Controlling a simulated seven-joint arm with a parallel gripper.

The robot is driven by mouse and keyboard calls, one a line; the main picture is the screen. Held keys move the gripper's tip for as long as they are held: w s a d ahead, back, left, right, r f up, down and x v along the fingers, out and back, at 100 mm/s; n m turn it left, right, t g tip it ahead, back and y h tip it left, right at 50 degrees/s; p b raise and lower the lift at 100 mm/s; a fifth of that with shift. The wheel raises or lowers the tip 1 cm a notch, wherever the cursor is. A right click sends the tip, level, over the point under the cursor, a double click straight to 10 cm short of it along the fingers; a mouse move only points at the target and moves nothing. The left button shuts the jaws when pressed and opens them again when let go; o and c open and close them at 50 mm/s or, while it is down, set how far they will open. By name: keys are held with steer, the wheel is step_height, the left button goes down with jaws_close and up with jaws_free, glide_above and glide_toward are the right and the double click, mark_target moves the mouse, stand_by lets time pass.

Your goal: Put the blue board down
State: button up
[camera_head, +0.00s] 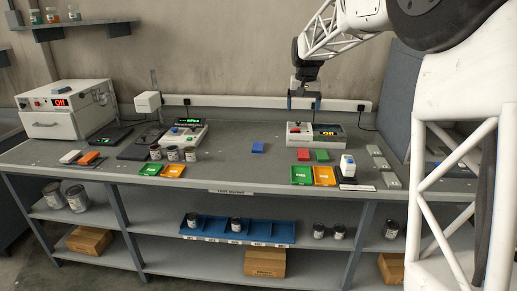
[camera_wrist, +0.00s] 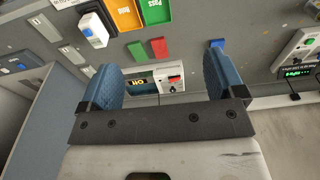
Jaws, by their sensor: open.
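The blue board (camera_head: 258,147) lies on the grey bench (camera_head: 235,175), left of a red board (camera_head: 304,154) and a green board (camera_head: 322,155). In the wrist view the blue board (camera_wrist: 217,43) shows just past the tip of the right finger, partly hidden by it. My gripper (camera_head: 304,103) is open with nothing between its blue fingers. It hangs above the tester with the orange display (camera_head: 297,138), up and to the right of the blue board and apart from it. Both fingers also show in the wrist view (camera_wrist: 162,66).
Green (camera_head: 302,175) and orange (camera_head: 324,176) labelled plates lie at the bench front, beside a white-and-blue device (camera_head: 347,166). Several grey blocks (camera_head: 382,163) line the right. Another instrument (camera_head: 185,133) and jars (camera_head: 172,153) stand left. The bench around the blue board is clear.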

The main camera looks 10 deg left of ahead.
steer(key=w+a+f, duration=0.4)
steer(key=w+f, duration=0.1)
steer(key=w, duration=0.4)
steer(key=w+a+f, duration=0.4)
steer(key=w+a, duration=0.1)
steer(key=w, duration=0.4)
steer(key=g, duration=0.1)
glide_above(258, 147)
step_height(258, 147, down, 16)
steer(key=shift+d+r, duration=0.1)
steer(key=shift+r, duration=0.1)
steer(key=shift+w+f, duration=0.2)
steer(key=shift+f, duration=0.05)
steer(key=shift+f, duration=1.3)
steer(key=shift+a+f, duration=0.2)
steer(key=shift+f, duration=2.4)
